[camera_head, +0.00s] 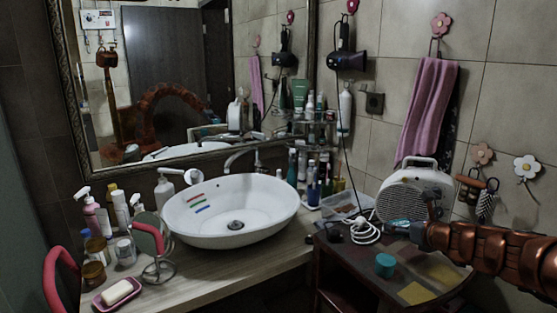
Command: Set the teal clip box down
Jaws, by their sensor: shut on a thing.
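The teal clip box (386,267) is a small rounded box low over the dark side table, left of the end of my copper arm. My gripper (393,257) reaches down and left from the arm's end. Its dark fingers blend into the dark tabletop and are hard to make out. It is shut on the teal clip box. The box's underside is not clear, so I cannot tell whether it touches the table (335,251).
A white fan heater (412,193) stands behind my gripper. A coiled white cable (367,231) and a clear tray (346,205) lie to the left. Yellow flat pieces (416,293) lie on the table's front. The white basin (232,212) is on the wooden counter further left.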

